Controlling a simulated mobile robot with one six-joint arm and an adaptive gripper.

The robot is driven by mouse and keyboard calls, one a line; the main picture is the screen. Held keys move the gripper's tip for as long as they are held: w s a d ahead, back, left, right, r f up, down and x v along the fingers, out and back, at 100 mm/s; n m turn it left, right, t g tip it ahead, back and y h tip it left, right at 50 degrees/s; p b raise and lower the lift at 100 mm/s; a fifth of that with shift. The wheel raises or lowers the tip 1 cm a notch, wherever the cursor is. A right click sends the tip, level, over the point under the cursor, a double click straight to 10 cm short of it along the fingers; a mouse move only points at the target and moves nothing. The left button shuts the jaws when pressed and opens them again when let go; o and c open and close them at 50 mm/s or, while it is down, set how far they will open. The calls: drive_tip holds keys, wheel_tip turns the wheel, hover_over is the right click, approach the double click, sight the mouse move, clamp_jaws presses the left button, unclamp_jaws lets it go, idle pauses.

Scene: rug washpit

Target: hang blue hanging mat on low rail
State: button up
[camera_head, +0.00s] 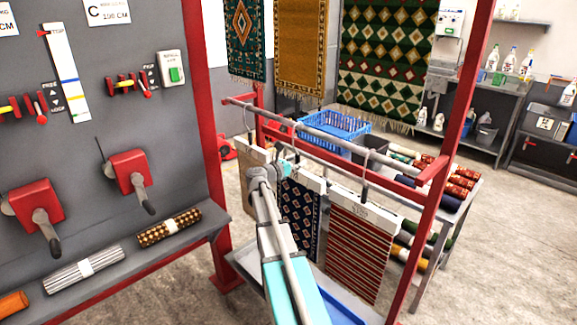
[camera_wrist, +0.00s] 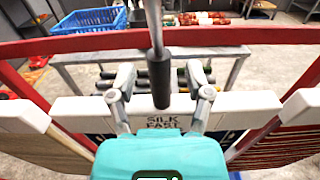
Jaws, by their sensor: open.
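The blue hanging mat (camera_head: 301,220), dark blue with a pale diamond pattern, hangs upright from a white clamp bar, between a beige mat and a red striped mat. In the wrist view its white clamp bar (camera_wrist: 90,108) is lettered "SILK FAST", and a dark upright hook stem (camera_wrist: 160,80) rises from it. My gripper (camera_wrist: 161,78) is open, with one finger on each side of this stem; I cannot tell whether they touch it. In the head view my gripper (camera_head: 285,166) is at the mat's top, partly hiding it. A rail (camera_head: 330,158) runs above the mats.
The beige mat (camera_head: 254,168) and red striped mat (camera_head: 357,245) hang close on either side. A red post (camera_head: 440,170) stands at the right. A blue basket (camera_head: 336,127) and several rolled rugs (camera_head: 460,178) lie on a table behind. A grey control panel (camera_head: 100,110) fills the left.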

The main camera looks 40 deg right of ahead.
drive_tip(key=s+a, duration=0.1)
drive_tip(key=a, duration=1.1)
idle(0.5)
